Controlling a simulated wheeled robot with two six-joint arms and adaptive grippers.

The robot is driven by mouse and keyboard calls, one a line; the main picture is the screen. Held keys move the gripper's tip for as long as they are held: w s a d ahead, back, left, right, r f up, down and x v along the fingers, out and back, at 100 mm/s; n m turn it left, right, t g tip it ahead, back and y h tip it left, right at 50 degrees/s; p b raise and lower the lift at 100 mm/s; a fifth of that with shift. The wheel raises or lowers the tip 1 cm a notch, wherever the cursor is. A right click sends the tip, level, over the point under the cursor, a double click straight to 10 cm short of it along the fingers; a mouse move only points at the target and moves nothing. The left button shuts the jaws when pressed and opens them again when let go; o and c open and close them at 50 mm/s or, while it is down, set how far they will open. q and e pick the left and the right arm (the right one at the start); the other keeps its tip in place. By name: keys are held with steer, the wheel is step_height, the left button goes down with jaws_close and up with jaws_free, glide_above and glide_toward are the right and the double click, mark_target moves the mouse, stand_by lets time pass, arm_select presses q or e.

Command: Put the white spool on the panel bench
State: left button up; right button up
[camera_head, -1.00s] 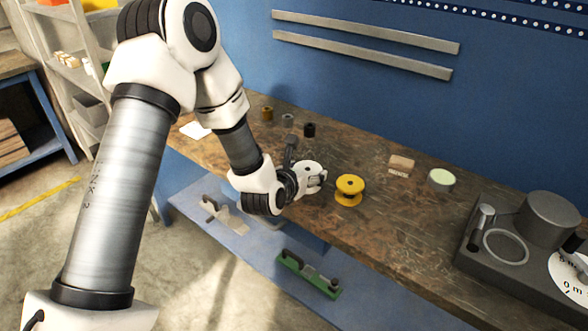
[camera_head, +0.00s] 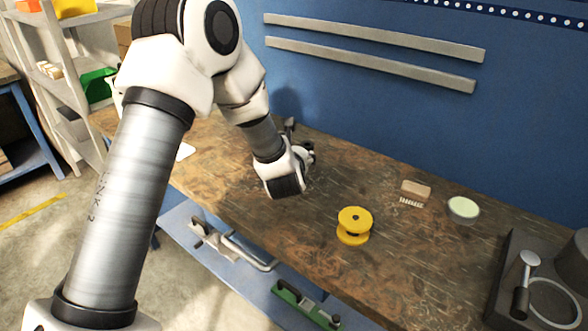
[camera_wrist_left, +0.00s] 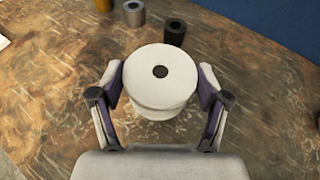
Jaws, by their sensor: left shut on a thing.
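My left gripper (camera_wrist_left: 160,95) is shut on the white spool (camera_wrist_left: 158,75), with a finger on each side of it in the left wrist view. The spool stands with its round flange and dark centre hole facing the camera. In the head view my left gripper (camera_head: 308,152) is over the back part of the wooden bench (camera_head: 290,225), in front of the blue panel wall. I cannot tell whether the spool touches the bench top. My right gripper is not in view.
A yellow spool (camera_head: 354,226) stands near the bench's front edge. Black (camera_wrist_left: 175,32), grey (camera_wrist_left: 134,13) and brass cylinders stand beyond the white spool.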

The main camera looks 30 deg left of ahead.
arm_select(q)
steer(key=f, duration=0.4)
steer(key=shift+w+a+f, duration=0.25)
steer(key=shift+f, duration=0.1)
steer(key=shift+s+d+r, duration=0.1)
steer(key=o, duration=1.3)
steer(key=shift+c, duration=0.2)
